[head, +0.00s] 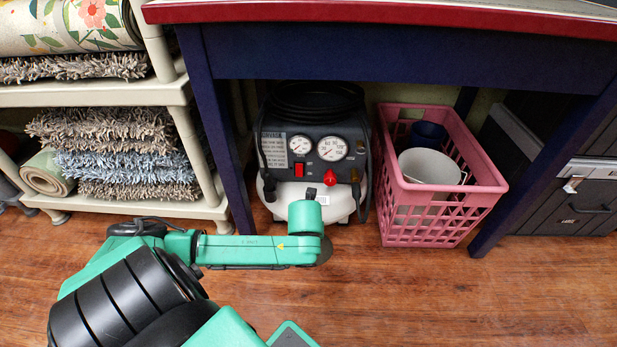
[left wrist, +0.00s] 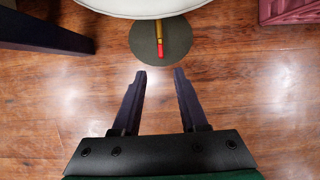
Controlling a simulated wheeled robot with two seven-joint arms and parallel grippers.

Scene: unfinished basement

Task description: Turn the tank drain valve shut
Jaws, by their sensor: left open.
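An air compressor (head: 318,150) with a white tank (head: 280,200) stands on the floor under the workbench. In the left wrist view the tank's pale underside (left wrist: 140,6) shows at the top edge. Below it is the drain valve, a brass stem (left wrist: 159,30) with a red handle (left wrist: 161,50) pointing toward my gripper, in line with the stem. It lies over a dark round disc (left wrist: 178,42). My left gripper (left wrist: 160,74) is open and empty, its fingertips just short of the disc and either side of the handle's line. In the head view my arm hides the valve and fingers. My right gripper is not visible.
A pink crate (head: 440,225) holding a white bucket (head: 428,165) stands right of the compressor. The dark blue bench leg (head: 222,140) and shelves of rugs (head: 120,150) are to the left. The bench top (head: 400,12) overhangs the compressor. Wooden floor (head: 450,300) in front is clear.

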